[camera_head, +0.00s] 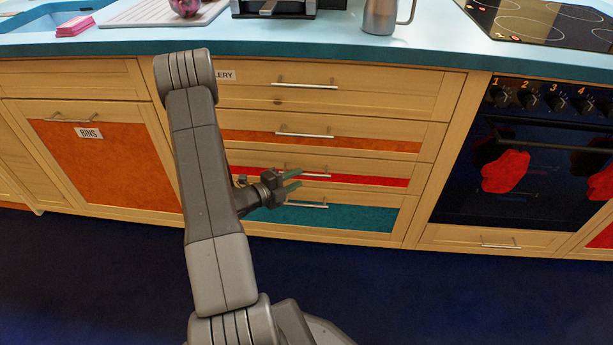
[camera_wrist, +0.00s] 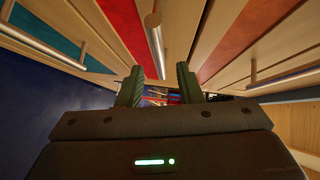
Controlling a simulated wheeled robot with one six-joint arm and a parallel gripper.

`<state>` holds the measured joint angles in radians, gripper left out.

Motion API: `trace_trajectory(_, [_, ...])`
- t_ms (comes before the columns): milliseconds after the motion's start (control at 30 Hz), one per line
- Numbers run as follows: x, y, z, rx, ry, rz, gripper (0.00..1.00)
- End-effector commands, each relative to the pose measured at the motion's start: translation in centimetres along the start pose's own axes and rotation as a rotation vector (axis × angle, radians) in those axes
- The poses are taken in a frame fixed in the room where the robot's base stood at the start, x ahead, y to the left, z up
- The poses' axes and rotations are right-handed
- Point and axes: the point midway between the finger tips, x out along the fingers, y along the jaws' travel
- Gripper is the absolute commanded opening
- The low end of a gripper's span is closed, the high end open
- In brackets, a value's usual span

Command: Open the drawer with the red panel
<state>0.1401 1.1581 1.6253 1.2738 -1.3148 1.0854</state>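The drawer with the red panel (camera_head: 375,181) is shut, third down in the stack. Its silver bar handle (camera_head: 308,174) runs across its wooden upper part. In the wrist view the red panel (camera_wrist: 128,28) is at upper left, with the handle (camera_wrist: 155,40) to its right. My gripper (camera_head: 298,179) is in front of this drawer, close to the handle. In the wrist view my gripper (camera_wrist: 161,82) has its two green fingers apart, and the handle's end shows between them. No finger visibly touches the handle. The exact gap in depth cannot be told.
An orange-panel drawer (camera_head: 340,143) and a top drawer (camera_head: 390,88) lie above; a teal-panel drawer (camera_head: 365,217) lies below. All have bar handles. An oven (camera_head: 510,190) stands right, a bins cupboard (camera_head: 110,165) left. The blue floor (camera_head: 480,300) in front is clear.

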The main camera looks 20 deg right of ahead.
Motion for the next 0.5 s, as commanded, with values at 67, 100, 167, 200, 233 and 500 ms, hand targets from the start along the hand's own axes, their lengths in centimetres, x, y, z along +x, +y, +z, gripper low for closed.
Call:
trace_trajectory(67, [1.6, 0.2, -0.1, 0.003, 0.003, 0.000, 0.33])
trace_trajectory(100, [2.2, 0.1, -0.1, 0.003, 0.003, 0.000, 0.33])
trace_trajectory(167, [3.1, 0.1, 0.0, 0.002, 0.002, 0.000, 0.33])
trace_trajectory(200, [3.5, 0.1, 0.0, 0.001, 0.001, 0.001, 0.33])
trace_trajectory(233, [3.8, 0.1, 0.0, 0.001, 0.001, 0.001, 0.33])
trace_trajectory(500, [4.8, 0.0, 0.0, 0.000, -0.001, 0.000, 0.33])
